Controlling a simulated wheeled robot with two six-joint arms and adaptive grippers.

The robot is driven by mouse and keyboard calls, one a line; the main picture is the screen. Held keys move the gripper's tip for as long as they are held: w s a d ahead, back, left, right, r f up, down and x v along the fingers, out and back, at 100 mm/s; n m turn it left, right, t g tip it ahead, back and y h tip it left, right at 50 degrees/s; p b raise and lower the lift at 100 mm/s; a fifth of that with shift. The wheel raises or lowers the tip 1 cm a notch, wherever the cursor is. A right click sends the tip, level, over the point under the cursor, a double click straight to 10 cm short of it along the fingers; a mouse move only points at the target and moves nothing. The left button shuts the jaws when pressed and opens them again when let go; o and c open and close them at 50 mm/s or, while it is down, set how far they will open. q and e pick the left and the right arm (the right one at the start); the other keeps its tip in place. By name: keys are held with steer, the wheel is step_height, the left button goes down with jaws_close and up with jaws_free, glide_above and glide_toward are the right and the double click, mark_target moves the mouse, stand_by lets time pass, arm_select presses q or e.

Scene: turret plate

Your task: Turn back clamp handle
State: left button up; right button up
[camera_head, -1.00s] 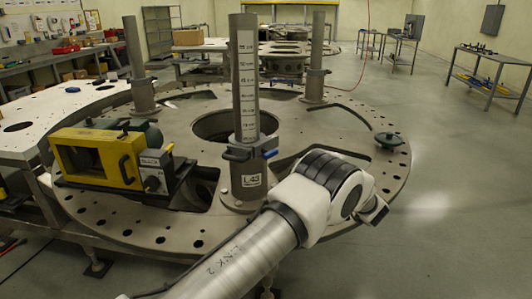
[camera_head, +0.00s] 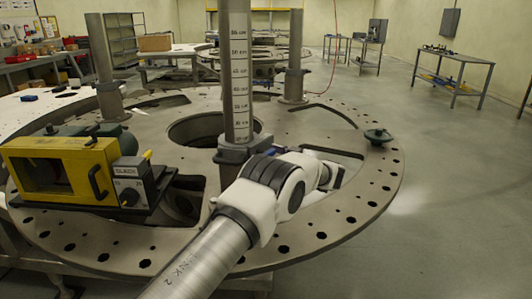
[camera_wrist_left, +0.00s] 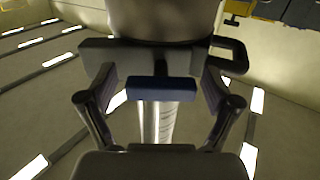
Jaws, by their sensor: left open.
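The clamp (camera_head: 235,153) is a dark grey block around the upright post (camera_head: 237,75) with the printed scale. Its handle is a blue bar, which shows best in the left wrist view (camera_wrist_left: 162,88), crosswise in front of the clamp block. In the head view my arm hides most of the handle. My left gripper (camera_head: 332,176) is to the right of the post there. In the wrist view its two fingers (camera_wrist_left: 160,80) are spread, one on each side of the blue handle, with gaps to both. I cannot tell the exact depth between fingertips and handle. My right gripper is out of view.
The post stands on a large round plate (camera_head: 100,258) with holes along its rim. A yellow and black box (camera_head: 62,170) sits on the left, a green knob (camera_head: 378,136) on the right. Two more posts stand behind.

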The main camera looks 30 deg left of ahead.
arm_select(q)
steer(key=shift+d+r, duration=0.25)
steer(key=shift+d, duration=0.1)
steer(key=c, duration=1.2)
steer(key=shift+o, duration=0.2)
steer(key=shift+f, duration=0.1)
